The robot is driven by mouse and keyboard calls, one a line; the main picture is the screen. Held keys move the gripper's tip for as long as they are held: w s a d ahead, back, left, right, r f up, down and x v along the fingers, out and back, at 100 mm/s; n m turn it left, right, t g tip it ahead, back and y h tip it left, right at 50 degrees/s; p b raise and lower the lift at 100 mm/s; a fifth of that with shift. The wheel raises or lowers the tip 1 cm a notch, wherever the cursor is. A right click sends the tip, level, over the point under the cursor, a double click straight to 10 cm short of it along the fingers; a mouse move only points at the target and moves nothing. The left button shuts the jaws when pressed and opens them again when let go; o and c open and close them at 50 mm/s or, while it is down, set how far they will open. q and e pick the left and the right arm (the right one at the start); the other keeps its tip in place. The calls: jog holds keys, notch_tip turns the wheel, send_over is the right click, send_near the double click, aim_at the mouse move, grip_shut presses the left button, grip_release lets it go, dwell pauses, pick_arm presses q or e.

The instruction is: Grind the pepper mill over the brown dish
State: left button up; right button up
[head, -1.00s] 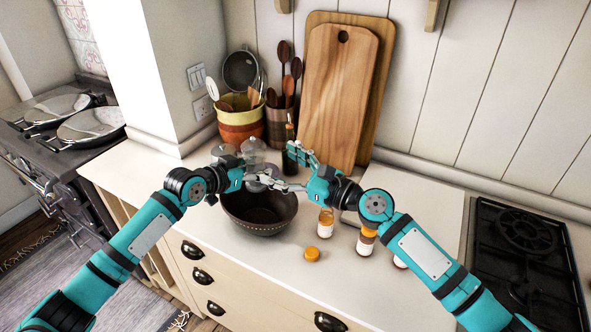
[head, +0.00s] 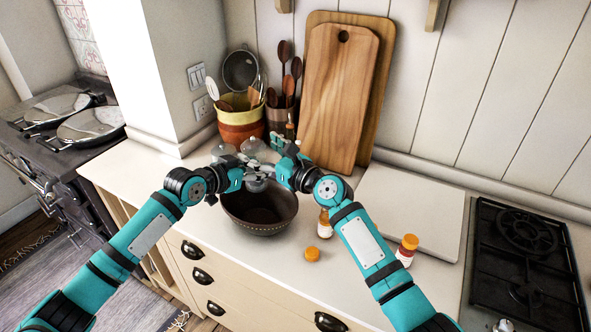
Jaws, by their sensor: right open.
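The brown dish (head: 262,222), a dark round bowl with a row of light dots, stands on the counter below both grippers. My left gripper (head: 254,178) is above its back rim, beside a greyish shape (head: 258,186) that may be the pepper mill. I cannot tell whether its fingers are closed on it. My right gripper (head: 277,160) is open, close to the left gripper and behind the dish, with its fingers pointing left and back. The two grippers overlap in the picture and hide much of what is between them.
Clear glass jars (head: 224,152) stand behind the grippers. An orange-capped jar (head: 405,249), a small bottle (head: 325,222) and a loose orange cap (head: 312,254) are right of the dish. Cutting boards (head: 338,95) and a utensil pot (head: 240,122) stand behind. A white board (head: 412,205) lies near the hob (head: 525,240).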

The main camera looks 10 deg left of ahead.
aim_at(264, 149)
jog(key=x, duration=0.3)
jog(key=shift+a+r, duration=0.1)
jog(key=shift+a, duration=0.1)
jog(key=shift+w+d+n+g, duration=0.1)
jog(key=shift+w+n+g, duration=0.05)
jog(key=shift+n+g, duration=0.2)
jog(key=shift+n+g+y, duration=1.05)
jog(key=shift+g+y, duration=0.05)
jog(key=shift+g, duration=0.45)
jog(key=shift+v, duration=0.85)
jog(key=s+d+t+h, duration=0.1)
jog(key=s+d+t, duration=0.2)
jog(key=s+d, duration=0.4)
jog(key=shift+d+h, duration=0.4)
jog(key=shift+d, duration=1.05)
jog(key=shift+f, duration=0.25)
